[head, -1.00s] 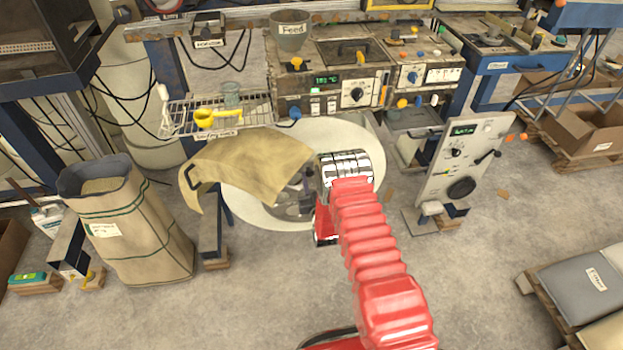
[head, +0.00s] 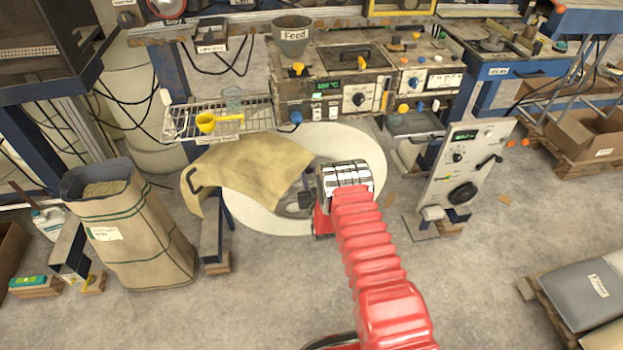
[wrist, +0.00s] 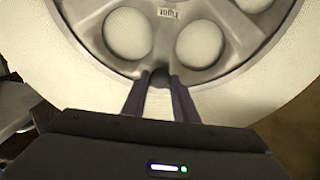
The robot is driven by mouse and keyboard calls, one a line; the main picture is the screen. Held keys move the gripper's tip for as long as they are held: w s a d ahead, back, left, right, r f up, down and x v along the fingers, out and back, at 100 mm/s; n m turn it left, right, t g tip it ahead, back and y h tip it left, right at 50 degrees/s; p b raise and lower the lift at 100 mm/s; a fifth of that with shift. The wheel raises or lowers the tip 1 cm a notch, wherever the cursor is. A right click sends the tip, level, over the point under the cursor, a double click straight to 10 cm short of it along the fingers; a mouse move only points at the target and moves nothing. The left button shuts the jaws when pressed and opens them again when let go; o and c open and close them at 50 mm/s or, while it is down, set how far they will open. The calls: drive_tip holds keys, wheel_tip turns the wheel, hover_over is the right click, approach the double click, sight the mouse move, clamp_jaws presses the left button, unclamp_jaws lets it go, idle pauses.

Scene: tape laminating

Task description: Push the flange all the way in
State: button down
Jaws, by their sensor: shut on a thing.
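The flange (wrist: 157,62) is a grey metal disc with large round holes and a small label. In the wrist view it lies against the big white roll (wrist: 55,50), which shows around its rim. My gripper (wrist: 160,80) is shut on a small dark round knob (wrist: 159,78) at the flange's lower edge. In the head view my red arm reaches to the white roll (head: 250,205). The arm and a tan sheet hide most of the flange there, so I cannot tell how deep it sits.
The tan sheet (head: 250,165) hangs in front of the roll. A machine with a feed hopper (head: 293,35) stands above. A control panel (head: 465,165) stands to the right, and a tall open sack (head: 130,230) to the left.

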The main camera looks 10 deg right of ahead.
drive_tip(key=shift+w+r, duration=0.1)
drive_tip(key=shift+w, duration=0.05)
drive_tip(key=c, duration=1.4)
unclamp_jaws()
drive_tip(key=shift+c, duration=0.2)
drive_tip(key=s, duration=1.3)
drive_tip(key=shift+s, duration=0.4)
drive_tip(key=shift+f, duration=0.2)
